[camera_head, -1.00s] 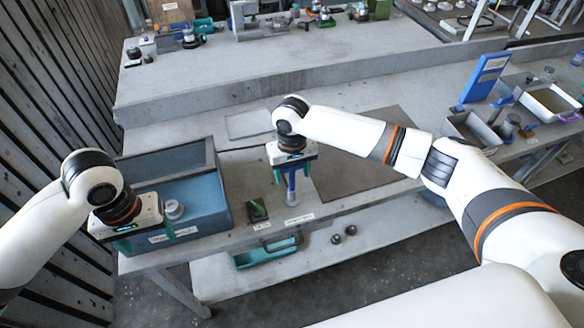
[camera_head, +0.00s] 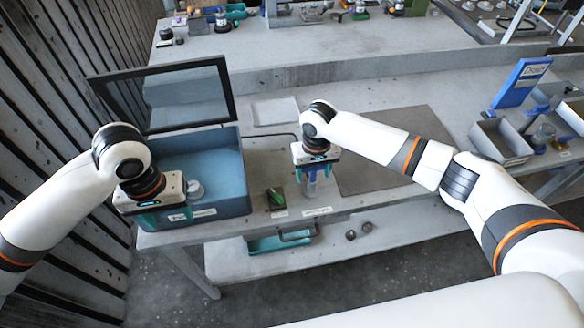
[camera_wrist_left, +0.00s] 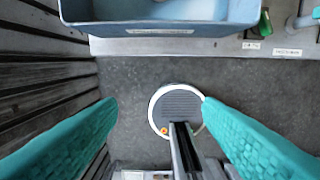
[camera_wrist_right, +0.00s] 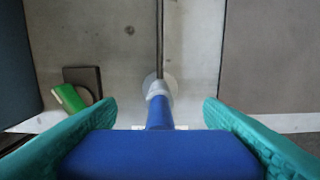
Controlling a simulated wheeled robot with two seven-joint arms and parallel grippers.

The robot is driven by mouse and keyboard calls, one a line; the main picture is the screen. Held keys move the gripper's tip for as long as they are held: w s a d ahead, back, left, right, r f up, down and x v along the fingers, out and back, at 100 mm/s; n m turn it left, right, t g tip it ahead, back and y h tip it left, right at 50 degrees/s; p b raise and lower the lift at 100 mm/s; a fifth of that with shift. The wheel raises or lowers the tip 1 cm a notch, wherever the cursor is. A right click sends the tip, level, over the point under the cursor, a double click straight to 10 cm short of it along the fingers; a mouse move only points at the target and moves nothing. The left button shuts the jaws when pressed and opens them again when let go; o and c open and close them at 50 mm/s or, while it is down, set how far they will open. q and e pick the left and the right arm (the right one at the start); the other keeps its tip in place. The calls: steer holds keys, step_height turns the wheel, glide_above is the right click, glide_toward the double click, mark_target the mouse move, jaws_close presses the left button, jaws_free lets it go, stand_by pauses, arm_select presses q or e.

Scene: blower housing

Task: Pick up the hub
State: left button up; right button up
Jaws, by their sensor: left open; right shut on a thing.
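A light grey round stepped piece (camera_head: 195,189), which may be the hub, sits inside the blue open box (camera_head: 222,170), just right of my left gripper. My left gripper (camera_head: 165,217) is open and empty at the box's front left. In the left wrist view its spread fingers (camera_wrist_left: 160,105) hang over the floor in front of the box (camera_wrist_left: 160,29). My right gripper (camera_head: 314,177) is shut on a blue-handled tool (camera_wrist_right: 160,150) over the bench. The tool's lower end is small in the head view.
The box's dark-framed lid (camera_head: 185,97) stands raised behind it. A green item on a dark pad (camera_head: 275,198) lies between box and right gripper. Two dark round parts (camera_head: 358,230) lie on the lower shelf. Grey bins (camera_head: 500,142) stand at right. A dark mat (camera_head: 385,165) is bare.

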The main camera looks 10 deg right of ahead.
arm_select(q)
steer(key=n+t+y, duration=0.1)
steer(key=n, duration=0.8)
glide_above(192, 186)
steer(key=f, duration=1)
steer(key=shift+s+d+f, duration=0.15)
steer(key=shift+s+d, duration=0.2)
steer(key=shift+w+a+f, duration=0.1)
steer(key=shift+a+f, duration=0.05)
steer(key=shift+f, duration=1.3)
steer(key=shift+w+a+f, duration=0.1)
steer(key=shift+f, duration=1.35)
steer(key=c, duration=1.2)
step_height(192, 186, up, 14)
steer(key=shift+f, duration=0.1)
